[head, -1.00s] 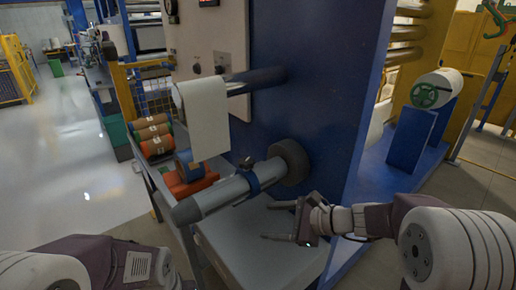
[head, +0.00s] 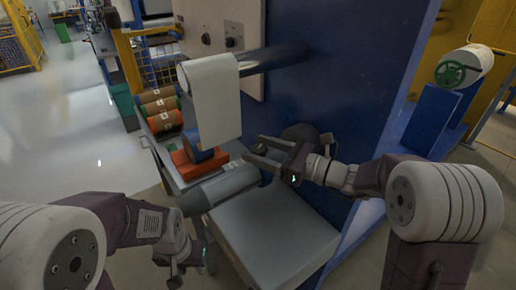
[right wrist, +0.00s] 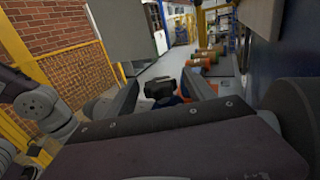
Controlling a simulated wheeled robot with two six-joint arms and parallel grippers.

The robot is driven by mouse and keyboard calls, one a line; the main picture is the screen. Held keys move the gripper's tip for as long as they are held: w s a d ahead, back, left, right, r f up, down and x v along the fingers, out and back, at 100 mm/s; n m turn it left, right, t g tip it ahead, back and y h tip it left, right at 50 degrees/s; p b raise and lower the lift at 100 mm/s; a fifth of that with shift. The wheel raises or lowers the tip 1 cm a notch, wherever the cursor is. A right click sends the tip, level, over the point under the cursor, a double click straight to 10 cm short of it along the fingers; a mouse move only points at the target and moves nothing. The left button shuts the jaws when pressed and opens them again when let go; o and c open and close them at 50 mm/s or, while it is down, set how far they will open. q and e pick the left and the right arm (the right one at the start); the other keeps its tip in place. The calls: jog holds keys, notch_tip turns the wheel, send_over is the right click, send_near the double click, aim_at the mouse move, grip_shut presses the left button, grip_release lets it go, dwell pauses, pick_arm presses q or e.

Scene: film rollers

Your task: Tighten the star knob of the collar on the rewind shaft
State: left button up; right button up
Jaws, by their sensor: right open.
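The grey rewind shaft (head: 222,187) sticks out from the blue machine wall in the head view. My right gripper (head: 253,150) is open over the shaft near its wall end, and it hides most of the collar and the knob there. Contact between fingers and knob cannot be told. My left gripper (head: 186,258) hangs low in front of the shaft's free end; its jaw state is unclear.
A white sheet roll (head: 213,100) hangs on an upper shaft above the rewind shaft. A grey table top (head: 270,235) lies below. Orange and green rolls (head: 160,108) rest on a rack at the left. The blue wall (head: 335,90) stands close behind my right gripper.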

jog(key=shift+a, duration=0.25)
jog(key=shift+w, duration=0.1)
jog(key=shift+c, duration=0.3)
grip_shut()
jog(key=m+t+h+b, duration=0.1)
jog(key=b, duration=0.1)
jog(key=m+t+h+b, duration=0.1)
jog(key=t+b, duration=0.1)
jog(key=m+t+h+b, duration=0.1)
jog(key=b, duration=0.1)
jog(key=shift+a+f+m+t, duration=0.1)
jog(key=shift+f+m+t, duration=0.2)
jog(key=shift+r+m+t+h+b, duration=0.25)
jog(key=shift+m+t+h+b, duration=0.2)
jog(key=shift+h, duration=0.15)
jog(key=shift+r, duration=0.1)
